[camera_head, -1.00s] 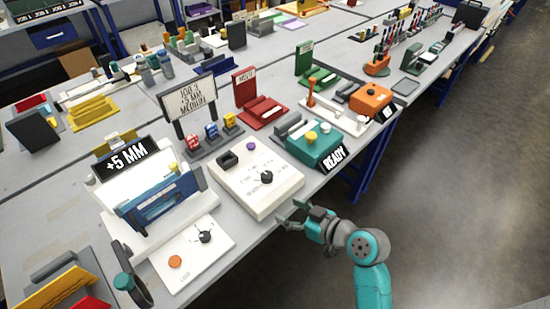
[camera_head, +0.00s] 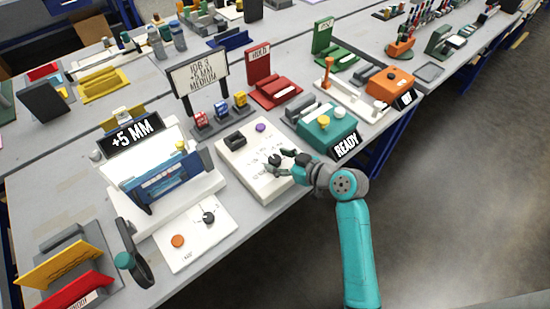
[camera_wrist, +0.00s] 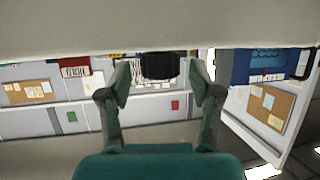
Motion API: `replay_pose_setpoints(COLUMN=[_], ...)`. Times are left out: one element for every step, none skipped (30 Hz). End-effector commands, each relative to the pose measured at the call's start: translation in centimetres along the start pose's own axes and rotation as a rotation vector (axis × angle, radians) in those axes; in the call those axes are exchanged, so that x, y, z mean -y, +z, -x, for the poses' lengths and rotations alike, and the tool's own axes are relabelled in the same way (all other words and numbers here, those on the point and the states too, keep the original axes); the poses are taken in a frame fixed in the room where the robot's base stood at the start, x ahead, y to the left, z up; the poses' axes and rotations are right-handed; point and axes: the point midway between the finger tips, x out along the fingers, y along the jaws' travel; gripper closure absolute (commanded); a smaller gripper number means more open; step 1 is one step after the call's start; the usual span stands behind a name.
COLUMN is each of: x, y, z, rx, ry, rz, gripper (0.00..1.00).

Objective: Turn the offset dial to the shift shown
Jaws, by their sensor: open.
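A white control box (camera_head: 238,157) stands at the table's front edge, with a black dial knob (camera_wrist: 160,66) on its sloped top. My gripper (camera_head: 273,165) is over this box at the knob, fingers open. In the wrist view the knob lies between and a little beyond the fingertips, apart from both; the picture appears upside down. In the head view the fingers largely hide the knob. A sign (camera_head: 199,76) reads "JOB 3 +5 MM MEDIUM". A black display (camera_head: 132,135) on the plotter (camera_head: 165,184) reads "+5 MM". A second black knob (camera_head: 208,217) sits on a white plate.
The white plate (camera_head: 190,240) also bears an orange button (camera_head: 178,241). A purple button (camera_head: 261,127) and a black block (camera_head: 235,139) are on the control box. The floor at right is clear.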

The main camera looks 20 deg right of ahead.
Motion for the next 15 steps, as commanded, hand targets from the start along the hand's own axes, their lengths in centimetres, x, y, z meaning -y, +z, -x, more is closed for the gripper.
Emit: replay_pose_setpoints(x=[0.0, 0.0, 0.1, 0.0, 0.0, 0.0, 0.0, 0.0, 0.0, 0.0, 0.0, 0.0, 0.0, 0.0, 0.0], y=[-0.1, -0.1, -0.1, -0.1, -0.1, -0.1, -0.1, 0.0, 0.0, 0.0, 0.0, 0.0, 0.0, 0.0, 0.0], z=[-0.6, -0.8, -1.1, -1.3, -1.4, -1.6, -1.6, -1.7, -1.7, -1.7, -1.7, -1.7, -1.7, -1.7, -1.7], rx=[0.0, 0.0, -0.001, -0.001, -0.001, -0.001, -0.001, -0.001, -0.001, -0.001, -0.001, -0.001, -0.001, -0.001, -0.001], ry=[-0.002, -0.002, -0.002, -0.001, -0.001, -0.001, 0.0, 0.0, 0.0, 0.0, 0.0, 0.0, 0.0, 0.0, 0.0], rz=[0.001, 0.0, 0.0, 0.0, 0.0, 0.0, 0.0, 0.0, 0.0, 0.0, 0.0, 0.0, 0.0, 0.0, 0.0], gripper=[0.36, 0.36, 0.36, 0.36, 0.36, 0.36, 0.36, 0.36, 0.36, 0.36, 0.36, 0.36, 0.36, 0.36, 0.36])
